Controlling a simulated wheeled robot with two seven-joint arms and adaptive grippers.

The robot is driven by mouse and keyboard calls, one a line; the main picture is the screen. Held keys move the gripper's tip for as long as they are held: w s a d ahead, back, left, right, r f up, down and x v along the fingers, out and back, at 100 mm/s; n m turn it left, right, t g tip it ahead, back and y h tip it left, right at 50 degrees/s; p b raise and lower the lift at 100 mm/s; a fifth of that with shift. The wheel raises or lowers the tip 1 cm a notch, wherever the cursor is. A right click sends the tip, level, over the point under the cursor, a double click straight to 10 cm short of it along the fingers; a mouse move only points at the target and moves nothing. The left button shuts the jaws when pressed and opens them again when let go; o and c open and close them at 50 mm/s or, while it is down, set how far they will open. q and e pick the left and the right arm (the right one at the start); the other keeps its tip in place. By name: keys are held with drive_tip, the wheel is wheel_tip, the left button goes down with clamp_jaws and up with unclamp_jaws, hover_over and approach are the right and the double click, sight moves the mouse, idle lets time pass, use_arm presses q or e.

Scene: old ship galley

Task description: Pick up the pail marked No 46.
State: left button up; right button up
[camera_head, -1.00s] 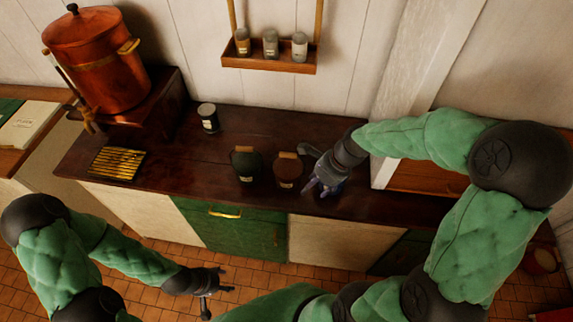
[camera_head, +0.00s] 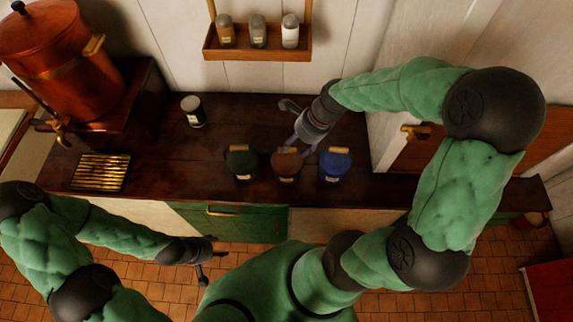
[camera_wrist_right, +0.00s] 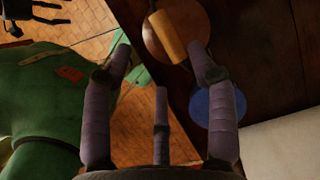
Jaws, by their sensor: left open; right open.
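Three small lidded pails stand in a row near the front of the dark counter: a green one (camera_head: 241,162), a brown one (camera_head: 287,165) and a blue one (camera_head: 335,165). I cannot read a No 46 mark on any of them. My right gripper (camera_head: 297,143) is open at the back of the brown pail. In the right wrist view, the brown lid (camera_wrist_right: 158,42) with its wooden handle lies beyond the open fingers (camera_wrist_right: 160,52), and the right finger partly covers the blue lid (camera_wrist_right: 220,105). Contact cannot be told. My left gripper (camera_head: 212,265) is open, low in front of the cabinets.
A copper urn (camera_head: 55,65) stands on the left with a brass grate (camera_head: 100,172) near it. A dark jar (camera_head: 193,111) stands behind the pails. A wall rack (camera_head: 257,50) holds three shakers. The counter between jar and right gripper is clear.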

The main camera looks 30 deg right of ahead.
sight(288, 150)
drive_tip(key=shift+w+b+x, duration=0.25)
drive_tip(key=shift+x, duration=1.15)
drive_tip(key=shift+w+b+x, duration=0.2)
drive_tip(key=shift+w+x, duration=0.05)
drive_tip(key=shift+x, duration=1.15)
drive_tip(key=shift+r, duration=0.1)
drive_tip(key=shift+c, duration=0.3)
clamp_jaws()
